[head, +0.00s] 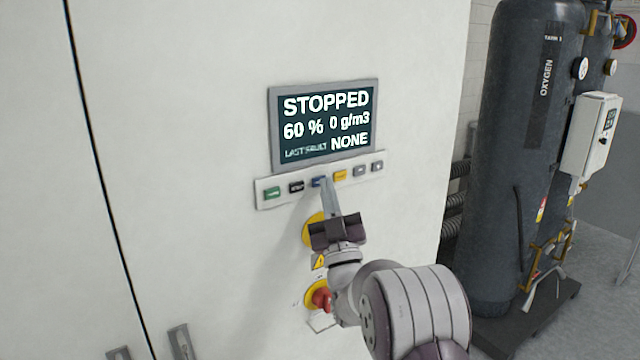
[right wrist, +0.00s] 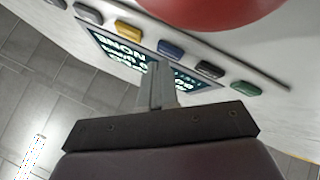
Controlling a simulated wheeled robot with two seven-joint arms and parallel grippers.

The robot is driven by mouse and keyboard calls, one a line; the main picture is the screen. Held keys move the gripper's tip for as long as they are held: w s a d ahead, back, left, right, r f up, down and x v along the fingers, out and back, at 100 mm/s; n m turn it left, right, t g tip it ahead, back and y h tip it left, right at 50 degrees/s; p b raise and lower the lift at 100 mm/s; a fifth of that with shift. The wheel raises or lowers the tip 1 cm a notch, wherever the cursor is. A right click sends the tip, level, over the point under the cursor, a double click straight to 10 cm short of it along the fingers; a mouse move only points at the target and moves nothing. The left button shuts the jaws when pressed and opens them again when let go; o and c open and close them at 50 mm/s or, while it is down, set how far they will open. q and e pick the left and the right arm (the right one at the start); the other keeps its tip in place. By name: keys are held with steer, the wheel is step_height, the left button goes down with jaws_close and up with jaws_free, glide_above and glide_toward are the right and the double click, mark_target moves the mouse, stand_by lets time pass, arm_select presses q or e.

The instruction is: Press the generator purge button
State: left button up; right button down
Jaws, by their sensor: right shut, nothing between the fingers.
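A button strip (head: 262,197) on the white cabinet carries a row of small buttons: green (head: 272,193), black (head: 296,187), blue (head: 318,181), yellow (head: 340,175) and grey ones (head: 377,166) at the right. Their labels are too small to read, so I cannot tell which is purge. My right gripper (head: 326,181) is shut and empty, its fingertips at the blue button, partly covering it. In the right wrist view the fingertips (right wrist: 160,66) point at the blue button (right wrist: 171,48); I cannot tell whether they touch. My left gripper is out of view.
The display (head: 325,122) above reads STOPPED, 60 %, 0 g/m3, last fault NONE. A red knob (head: 320,299) on a yellow base and a yellow disc (head: 312,228) sit below the strip, close to my right arm. Dark oxygen tanks (head: 520,150) stand at the right.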

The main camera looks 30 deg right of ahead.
steer(key=shift+w+b, duration=0.35)
steer(key=shift+b, duration=0.1)
stand_by(0.5)
steer(key=shift+s+b, duration=0.65)
steer(key=shift+s, duration=0.15)
steer(key=s+b, duration=0.2)
steer(key=s, duration=0.3)
steer(key=shift+d+b, duration=0.2)
steer(key=shift+b, duration=0.2)
